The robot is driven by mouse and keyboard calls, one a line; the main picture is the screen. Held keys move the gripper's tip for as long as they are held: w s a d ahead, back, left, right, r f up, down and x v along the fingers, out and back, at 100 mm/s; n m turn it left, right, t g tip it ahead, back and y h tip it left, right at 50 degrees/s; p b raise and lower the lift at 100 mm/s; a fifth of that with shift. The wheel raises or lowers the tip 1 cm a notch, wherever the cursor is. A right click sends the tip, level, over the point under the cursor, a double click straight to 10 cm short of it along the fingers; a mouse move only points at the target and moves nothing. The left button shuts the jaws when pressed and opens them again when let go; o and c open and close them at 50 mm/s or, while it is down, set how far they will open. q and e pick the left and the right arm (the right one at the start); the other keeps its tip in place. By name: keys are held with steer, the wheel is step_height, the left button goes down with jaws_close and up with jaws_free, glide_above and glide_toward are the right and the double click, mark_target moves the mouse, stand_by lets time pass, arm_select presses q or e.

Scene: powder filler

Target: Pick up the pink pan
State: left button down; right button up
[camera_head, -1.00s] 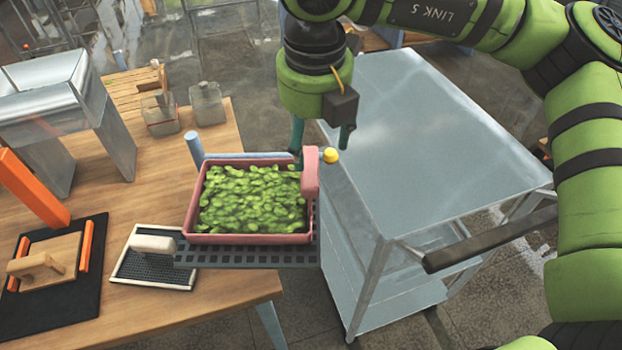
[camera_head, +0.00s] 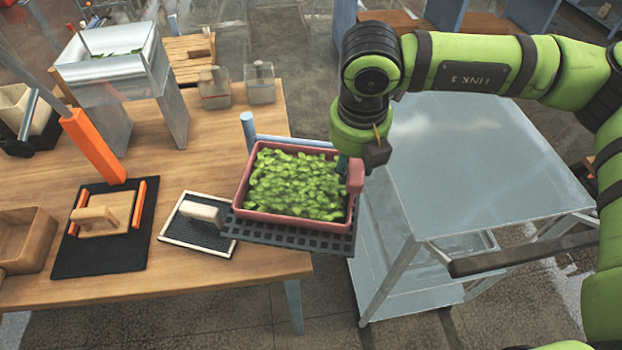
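The pink pan (camera_head: 290,222) is full of green leaves (camera_head: 295,185). It rests on a dark perforated rack (camera_head: 285,238) at the table's right edge. A pink handle block (camera_head: 355,176) stands at its right side. My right gripper (camera_head: 349,170) comes down from above at this handle. One teal finger shows on the handle's left side, over the pan's edge. The other finger is hidden by the gripper body and handle, so its grip on the handle cannot be told. My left gripper is not in view.
A grey metal cart (camera_head: 480,180) with a dark handle bar stands right of the table, its top bare. On the table (camera_head: 190,268) are a black mat (camera_head: 85,255), a framed mesh scraper board (camera_head: 195,232), a metal hopper (camera_head: 115,75) and two glass jars (camera_head: 260,85).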

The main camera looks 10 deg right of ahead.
jaws_close()
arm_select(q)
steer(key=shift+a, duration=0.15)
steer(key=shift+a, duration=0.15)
